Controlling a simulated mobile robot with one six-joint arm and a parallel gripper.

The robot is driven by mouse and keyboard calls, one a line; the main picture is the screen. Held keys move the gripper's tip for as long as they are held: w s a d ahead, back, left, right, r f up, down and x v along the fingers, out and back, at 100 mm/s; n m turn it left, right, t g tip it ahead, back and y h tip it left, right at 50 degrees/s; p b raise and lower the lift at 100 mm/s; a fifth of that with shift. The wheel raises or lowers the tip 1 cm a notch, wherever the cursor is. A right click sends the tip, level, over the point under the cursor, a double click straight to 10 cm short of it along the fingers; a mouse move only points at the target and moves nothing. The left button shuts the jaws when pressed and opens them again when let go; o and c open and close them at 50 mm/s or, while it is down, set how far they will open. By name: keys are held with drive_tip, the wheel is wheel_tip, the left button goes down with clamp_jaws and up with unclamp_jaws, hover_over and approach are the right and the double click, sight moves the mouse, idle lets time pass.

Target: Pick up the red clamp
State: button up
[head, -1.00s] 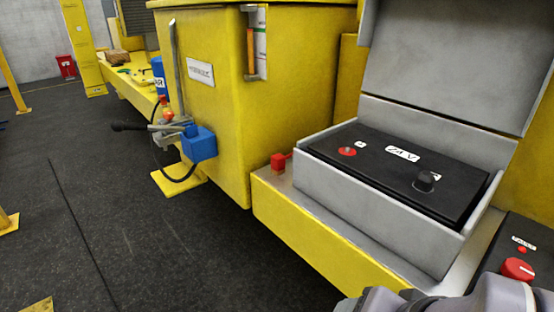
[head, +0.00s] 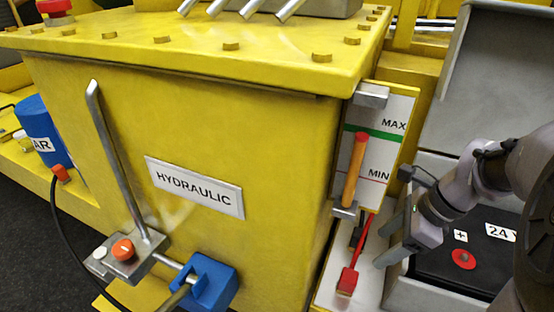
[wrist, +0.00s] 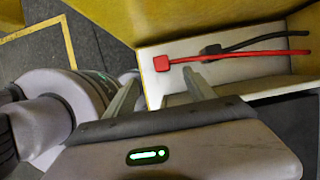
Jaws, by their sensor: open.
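The red clamp (head: 347,282) lies on the pale ledge beside the yellow hydraulic tank, with a red cable running back from it. In the wrist view the red clamp (wrist: 162,63) shows just past and between my finger ends. My gripper (head: 387,240) is open and empty, to the right of the clamp in the head view. Its two fingers spread apart in the wrist view (wrist: 160,82). I see no contact with the clamp.
A black clamp (wrist: 211,51) with a black cable lies close beside the red one. The grey battery box (head: 398,289) with its black battery (head: 440,270) stands right of the ledge. The yellow hydraulic tank (head: 270,130) with its level gauge (head: 385,135) rises on the left.

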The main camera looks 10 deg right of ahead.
drive_tip(key=b, duration=0.3)
approach(351, 275)
drive_tip(key=x, duration=0.2)
drive_tip(key=b+x, duration=0.1)
drive_tip(key=x, duration=0.2)
drive_tip(key=shift+a+f, duration=0.2)
drive_tip(key=shift+a, duration=0.1)
drive_tip(key=b+x, duration=0.1)
drive_tip(key=x, duration=0.2)
drive_tip(key=b+x, duration=0.1)
drive_tip(key=x, duration=0.1)
drive_tip(key=shift+d+f+b, duration=0.1)
drive_tip(key=shift+d+b, duration=0.15)
drive_tip(key=shift+b, duration=0.05)
clamp_jaws()
